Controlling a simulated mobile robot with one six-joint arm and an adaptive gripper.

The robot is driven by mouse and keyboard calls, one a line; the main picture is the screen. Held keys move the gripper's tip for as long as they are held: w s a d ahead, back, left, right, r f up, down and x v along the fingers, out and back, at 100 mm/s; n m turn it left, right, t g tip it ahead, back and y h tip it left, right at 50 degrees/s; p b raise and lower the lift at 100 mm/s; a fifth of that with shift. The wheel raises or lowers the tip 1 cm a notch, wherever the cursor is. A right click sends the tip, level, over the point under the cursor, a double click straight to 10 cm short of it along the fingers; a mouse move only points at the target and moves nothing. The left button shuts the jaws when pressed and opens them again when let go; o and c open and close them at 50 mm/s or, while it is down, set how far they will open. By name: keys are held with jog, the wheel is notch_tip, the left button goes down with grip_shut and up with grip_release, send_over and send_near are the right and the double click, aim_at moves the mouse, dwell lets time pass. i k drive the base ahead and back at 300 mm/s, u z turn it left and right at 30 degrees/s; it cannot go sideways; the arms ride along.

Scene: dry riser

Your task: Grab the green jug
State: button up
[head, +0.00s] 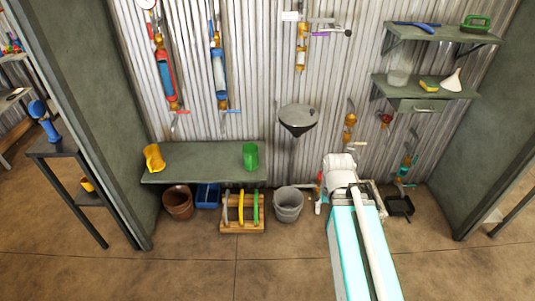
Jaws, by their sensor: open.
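The green jug (250,156) stands upright near the right end of a low dark green bench shelf (205,163) against the corrugated wall. Nothing stands right beside it, and its front is unobstructed. A yellow jug (153,158) is on the same shelf at the left end and looks tilted or turned. My arm rises from the bottom right of the head view, to the right of the jug and well apart from it. I cannot make out the fingers of my gripper.
Below the shelf are a brown bucket (177,202), a blue crate (208,195) and a wooden rack (242,213). A grey bucket (288,204) stands right of the rack. A funnel-shaped basin (298,118) projects from the wall right of the jug. The front floor is clear.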

aim_at(250, 160)
jog(key=i, duration=1.1)
jog(key=u, duration=0.7)
